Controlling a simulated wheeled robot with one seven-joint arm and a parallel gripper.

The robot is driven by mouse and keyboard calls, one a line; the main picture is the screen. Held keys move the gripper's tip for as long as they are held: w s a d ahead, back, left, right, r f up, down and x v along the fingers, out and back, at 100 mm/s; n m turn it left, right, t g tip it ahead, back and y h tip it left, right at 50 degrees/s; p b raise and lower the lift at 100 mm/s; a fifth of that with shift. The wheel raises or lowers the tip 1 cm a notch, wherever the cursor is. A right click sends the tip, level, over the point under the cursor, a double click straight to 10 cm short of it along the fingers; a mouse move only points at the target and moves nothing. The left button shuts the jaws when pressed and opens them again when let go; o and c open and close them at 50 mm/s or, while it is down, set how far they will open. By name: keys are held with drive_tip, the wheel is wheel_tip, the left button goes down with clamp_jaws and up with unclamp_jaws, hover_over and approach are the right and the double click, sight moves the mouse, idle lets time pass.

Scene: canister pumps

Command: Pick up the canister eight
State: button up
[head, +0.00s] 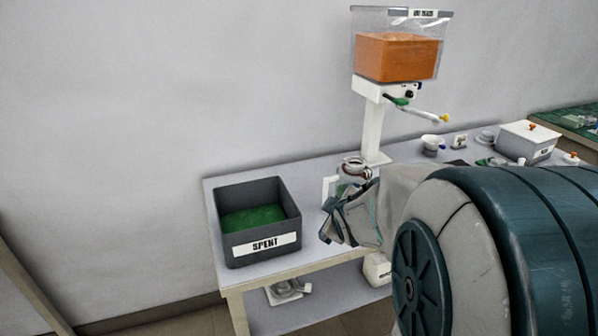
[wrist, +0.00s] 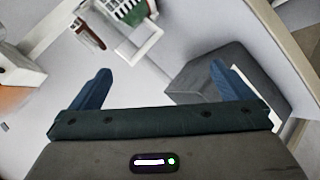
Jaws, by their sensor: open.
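My gripper (head: 338,222) is open, and it is empty between its two blue fingers in the wrist view (wrist: 163,82). In the head view a jar-like vessel with a reddish-brown band (head: 354,170) stands just behind my gripper, partly hidden by it. A white upright handle or frame (head: 328,186) shows at its left. In the wrist view a white framed item with a green inside (wrist: 132,22) lies beyond the fingertips, apart from them. A small white and brown piece (wrist: 88,33) is to its left. I cannot read an eight on any of these.
A grey bin marked SPENT (head: 283,212), green inside, stands at the table's left end; it also shows in the wrist view (wrist: 205,72). A dispenser post (head: 372,130) carries an orange-filled hopper (head: 396,58). Cups and a white box (head: 525,141) stand farther right.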

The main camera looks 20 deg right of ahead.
sight(344, 187)
drive_tip(key=w+d+f+n+t+b, duration=0.1)
drive_tip(key=f+n+t+b, duration=0.1)
drive_tip(key=w+d+f+n+t+y+b, duration=0.1)
drive_tip(key=w+d+f+n+t+b, duration=0.1)
drive_tip(key=f+n, duration=0.1)
drive_tip(key=w+d+f+n+t+y+b, duration=0.1)
drive_tip(key=w+d+f+n+b, duration=0.1)
drive_tip(key=b, duration=0.1)
drive_tip(key=shift+d+f+n+t, duration=0.15)
drive_tip(key=shift+f+n+t, duration=0.05)
drive_tip(key=shift+n+t, duration=0.2)
drive_tip(key=shift+d+f+n+t+y+b, duration=0.25)
drive_tip(key=shift+d+n+t+y+b, duration=0.15)
drive_tip(key=shift+n+t+b, duration=0.5)
drive_tip(key=shift+w+r, duration=0.1)
drive_tip(key=shift+w, duration=0.15)
drive_tip(key=w, duration=0.7)
drive_tip(key=shift+w, duration=0.35)
drive_tip(key=shift+w+d+r+p, duration=0.1)
drive_tip(key=shift+w+p, duration=0.1)
drive_tip(key=shift+w, duration=1.15)
drive_tip(key=shift+w+d+r+p, duration=0.1)
drive_tip(key=shift+w+p, duration=0.05)
drive_tip(key=shift+w, duration=1.2)
drive_tip(key=c, duration=0.8)
